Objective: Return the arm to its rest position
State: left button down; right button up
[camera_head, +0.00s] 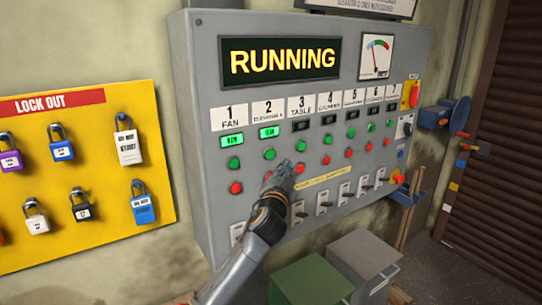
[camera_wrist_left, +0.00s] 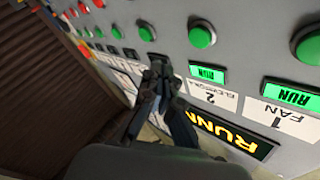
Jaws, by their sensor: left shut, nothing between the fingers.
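My left gripper (camera_head: 284,172) is in front of the grey control panel (camera_head: 205,130), beside the lower buttons of columns 2 and 3. Its fingers are shut and empty. In the left wrist view, which is upside down, the closed fingers (camera_wrist_left: 160,70) point at the panel face near the column 2 labels. I cannot tell whether the tips touch the panel. The RUN lamp of column 1 (camera_head: 232,140) and the RUN lamp of column 2 (camera_head: 269,132) glow green. The big display (camera_head: 282,60) reads RUNNING. The gripper hides part of the column 2 buttons. My right gripper is not in view.
A yellow lock-out board (camera_head: 100,235) with several padlocks hangs on the left. Switches (camera_head: 322,206) jut from the panel's lower edge. A green bin (camera_head: 310,280) and a grey bin (camera_head: 365,255) stand below. A dark shutter (camera_head: 500,150) is at the right.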

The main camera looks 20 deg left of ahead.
pick_arm(q)
jog(key=shift+f, duration=0.1)
dwell(0.5)
jog(key=s+f+g+b, duration=0.1)
jog(key=s+f+g, duration=0.15)
jog(key=f, duration=1.15)
jog(key=s+a+f+g+h, duration=0.15)
jog(key=s+f, duration=0.25)
jog(key=f, duration=1)
jog(key=s+f+g+b, duration=0.1)
jog(key=s+f+g, duration=0.2)
jog(key=f, duration=1)
jog(key=s+f+n+g, duration=0.1)
jog(key=s+f+g, duration=0.3)
jog(key=s+f, duration=1.4)
jog(key=s+f+n+g, duration=0.1)
jog(key=s+f+g, duration=0.1)
jog(key=s+f, duration=0.5)
jog(key=s+f+g+b, duration=0.1)
jog(key=s+f+g, duration=0.2)
jog(key=s, duration=1.7)
jog(key=s+f+n+g+b, duration=0.1)
jog(key=s+f+g, duration=0.1)
jog(key=s+f, duration=0.8)
jog(key=s+h, duration=0.1)
jog(key=s, duration=0.2)
jog(key=shift+s+a+f+n, duration=0.15)
jog(key=shift+s+f+n, duration=0.15)
jog(key=shift+s, duration=0.1)
